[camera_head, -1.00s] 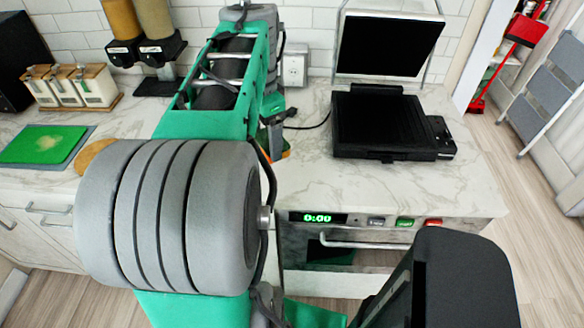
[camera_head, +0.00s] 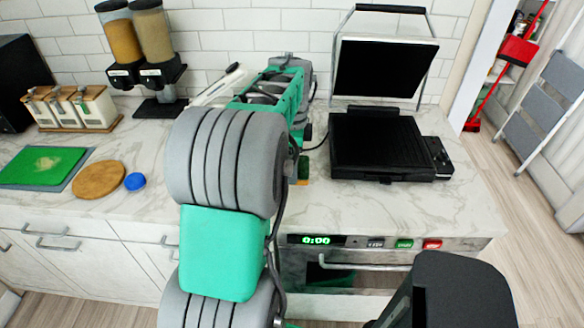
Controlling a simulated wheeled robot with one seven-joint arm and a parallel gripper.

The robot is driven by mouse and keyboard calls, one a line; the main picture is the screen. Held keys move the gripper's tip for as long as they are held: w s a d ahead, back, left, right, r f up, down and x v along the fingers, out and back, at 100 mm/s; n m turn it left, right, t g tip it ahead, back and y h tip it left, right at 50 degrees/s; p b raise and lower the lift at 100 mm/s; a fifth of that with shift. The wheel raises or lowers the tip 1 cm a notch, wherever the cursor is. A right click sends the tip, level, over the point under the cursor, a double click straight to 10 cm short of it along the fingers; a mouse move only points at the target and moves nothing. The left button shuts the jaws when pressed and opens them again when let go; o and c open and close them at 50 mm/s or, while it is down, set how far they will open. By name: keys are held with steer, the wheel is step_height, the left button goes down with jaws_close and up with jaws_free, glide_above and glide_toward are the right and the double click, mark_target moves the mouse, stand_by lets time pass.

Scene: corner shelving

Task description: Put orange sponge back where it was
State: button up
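A small orange patch (camera_head: 303,182) shows on the counter side of my arm's far end, just left of the black grill. It may be part of the orange sponge, but it is too small and too covered by my arm to be sure. My gripper is at the far end of the green and grey arm, low over the counter. The arm hides its fingers, so I cannot see whether they are open or shut on something.
An open black grill (camera_head: 380,140) stands right of my arm. Left are a blue ball (camera_head: 135,181), a round wooden board (camera_head: 98,180), a green cutting board (camera_head: 42,166), canisters (camera_head: 95,107) and dispensers (camera_head: 150,75). Bare counter (camera_head: 400,205) lies before the grill.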

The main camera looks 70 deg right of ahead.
steer(key=shift+w+d+f, duration=0.15)
steer(key=shift+d+f, duration=0.05)
steer(key=shift+f, duration=0.9)
steer(key=shift+w+d+f, duration=0.15)
steer(key=shift+f, duration=0.9)
steer(key=shift+f, duration=0.1)
steer(key=o, duration=1.1)
steer(key=shift+o, duration=0.2)
